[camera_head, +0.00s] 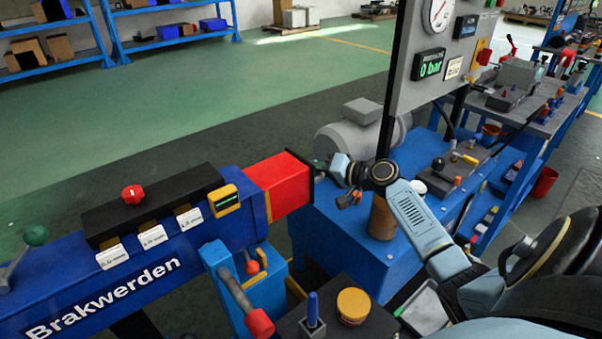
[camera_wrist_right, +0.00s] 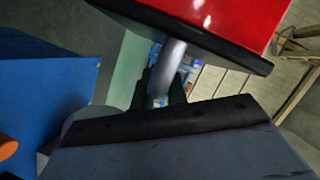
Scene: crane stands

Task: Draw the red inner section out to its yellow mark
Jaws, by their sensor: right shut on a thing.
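The red inner section (camera_head: 284,186) sticks out of the right end of the blue beam (camera_head: 130,265) marked "Brakwerden". A thin yellow mark (camera_head: 268,207) shows on its side, close to the beam's mouth. A black plate caps its outer end. My right gripper (camera_head: 325,170) is at this end plate. In the right wrist view, the red section (camera_wrist_right: 235,20) and its black plate are at the top, and a grey bar (camera_wrist_right: 167,68) runs from the plate down between the dark fingers (camera_wrist_right: 160,92). The gripper is shut on this bar. My left gripper is out of view.
A blue bench (camera_head: 335,250) with a grey motor (camera_head: 345,145) and a gauge panel (camera_head: 437,55) stands right of the beam's end, close to my right arm. A blue stand with a red-tipped lever (camera_head: 258,322) is in front. Open green floor lies behind.

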